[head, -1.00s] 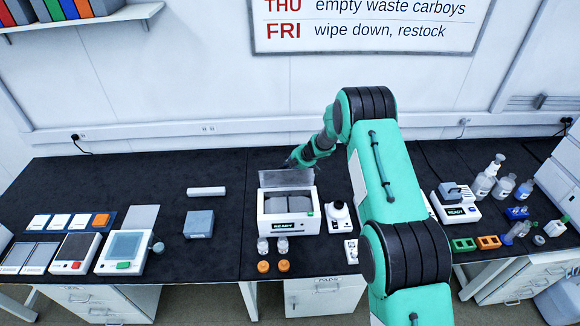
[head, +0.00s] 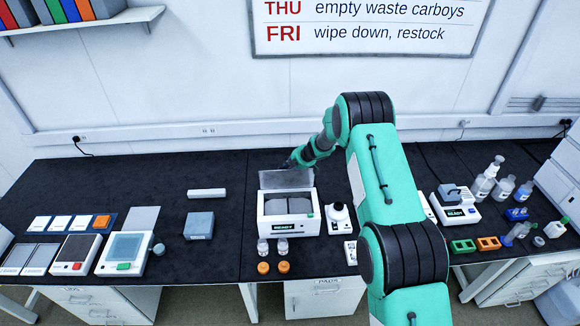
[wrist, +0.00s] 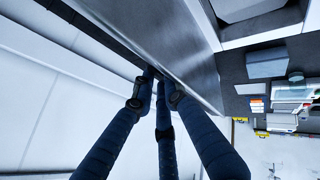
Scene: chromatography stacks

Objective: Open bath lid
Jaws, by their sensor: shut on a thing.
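The bath (head: 302,228) is a white box with a green READY label, standing at the middle of the black bench in the head view. Its lid (head: 286,180) is a grey metal panel raised along the back of the bath, showing the grey top inside. In the wrist view the lid (wrist: 165,35) is a large slanted metal plate. My dark blue fingers (wrist: 162,78) meet at its edge, shut on it. The exact contact is partly hidden.
A white instrument (head: 338,218) stands close to the right of the bath. A blue-grey block (head: 199,225) and a white bar (head: 206,193) lie to the left, with clear bench between. The wall is behind.

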